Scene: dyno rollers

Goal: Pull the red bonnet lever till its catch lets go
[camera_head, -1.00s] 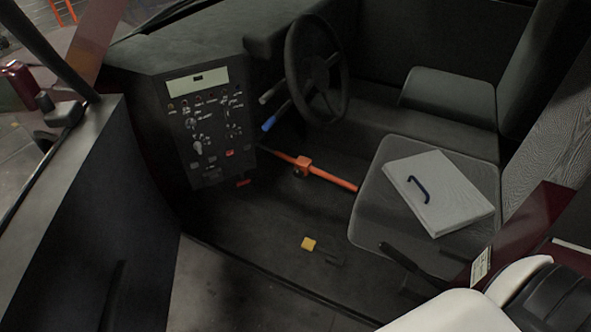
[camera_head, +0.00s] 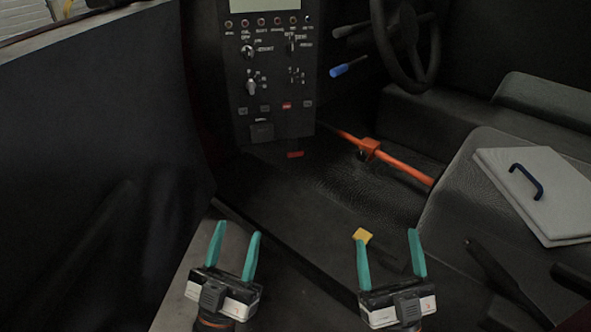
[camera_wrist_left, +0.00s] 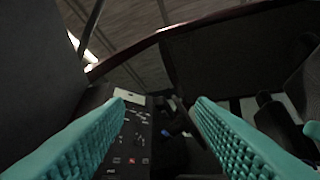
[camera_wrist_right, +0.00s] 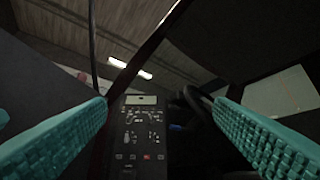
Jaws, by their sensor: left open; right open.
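A small red lever (camera_head: 295,155), which looks like the bonnet lever, sits low under the lower edge of the dark control panel (camera_head: 270,90) in the head view. My left gripper (camera_head: 238,231) is open and empty, nearer to the camera and lower left of the lever. My right gripper (camera_head: 387,238) is open and empty, lower right of it, with a finger beside the yellow block in the picture. Neither gripper touches the lever. Both wrist views show the panel between the teal fingers; I cannot make out the lever there. Its catch cannot be made out.
An orange bar (camera_head: 405,168) with a clamp crosses the footwell to the right. A yellow block (camera_head: 363,236) is on the floor. A blue-tipped stalk (camera_head: 349,67) and steering wheel (camera_head: 405,45) are above. A white board with a blue handle (camera_head: 526,180) lies on the seat.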

